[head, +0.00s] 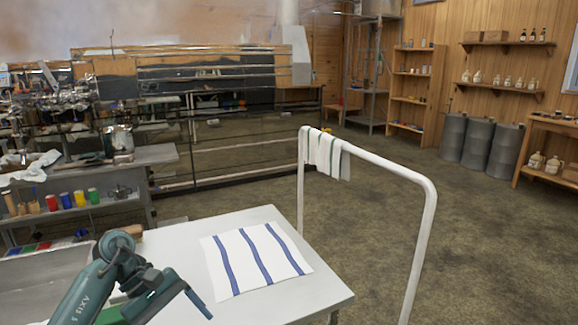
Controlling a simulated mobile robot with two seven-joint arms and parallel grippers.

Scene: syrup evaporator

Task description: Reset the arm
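My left arm comes in from the lower left, teal and grey, bent at a round joint. Its gripper (190,300) is low over the near part of the white table (180,245), left of a striped cloth. One dark blue finger shows, pointing down to the right; the other finger is not clear, so I cannot tell if it is open or shut. Nothing is seen held in it. My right arm and gripper are not in view.
A white cloth with blue stripes (256,257) lies flat on the table. A white rail (395,168) with hanging cloths (322,152) stands right of it. A metal sink (45,278) is at left. Open floor (480,235) lies to the right.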

